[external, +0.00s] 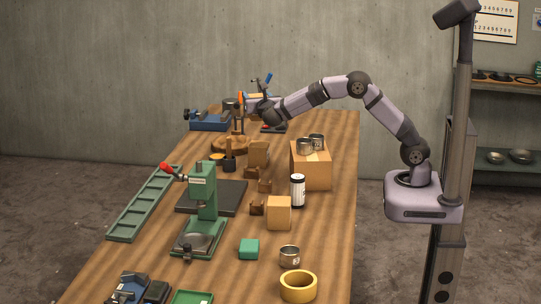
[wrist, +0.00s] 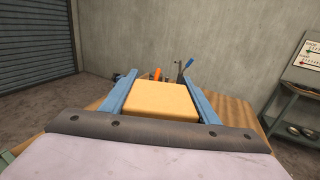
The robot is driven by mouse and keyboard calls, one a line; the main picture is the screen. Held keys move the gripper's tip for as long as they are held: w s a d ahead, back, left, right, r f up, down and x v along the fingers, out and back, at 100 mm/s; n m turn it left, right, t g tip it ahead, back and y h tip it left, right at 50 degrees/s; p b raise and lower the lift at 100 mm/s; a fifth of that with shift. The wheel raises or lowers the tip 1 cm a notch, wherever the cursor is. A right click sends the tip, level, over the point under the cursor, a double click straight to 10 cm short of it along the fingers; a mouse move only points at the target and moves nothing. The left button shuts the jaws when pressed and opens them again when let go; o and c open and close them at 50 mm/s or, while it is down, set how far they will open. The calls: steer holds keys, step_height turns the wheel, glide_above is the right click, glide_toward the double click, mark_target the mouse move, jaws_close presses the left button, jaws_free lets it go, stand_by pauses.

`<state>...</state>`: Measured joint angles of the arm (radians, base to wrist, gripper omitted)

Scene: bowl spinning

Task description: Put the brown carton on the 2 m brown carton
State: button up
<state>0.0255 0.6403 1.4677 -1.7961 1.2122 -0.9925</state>
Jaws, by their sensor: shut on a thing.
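My gripper (external: 255,102) is out over the far end of the bench. In the wrist view, the two blue fingers of my gripper (wrist: 160,84) are shut on a light brown carton (wrist: 160,101), one along each side. In the external view the held carton is mostly hidden by my gripper. A large brown carton (external: 311,174) stands near the right edge of the bench with metal cans (external: 305,146) on top. No label tells which is 2 m.
A white and black can (external: 298,191) stands in front of the large carton. The right strip of the bench is bare.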

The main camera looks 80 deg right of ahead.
steer(key=shift+f+p, duration=1.05)
steer(key=shift+f, duration=3.9)
steer(key=shift+f, duration=0.15)
steer(key=o, duration=1.1)
steer(key=shift+o, duration=0.2)
steer(key=b+v, duration=0.3)
steer(key=v, duration=0.9)
steer(key=shift+d, duration=0.1)
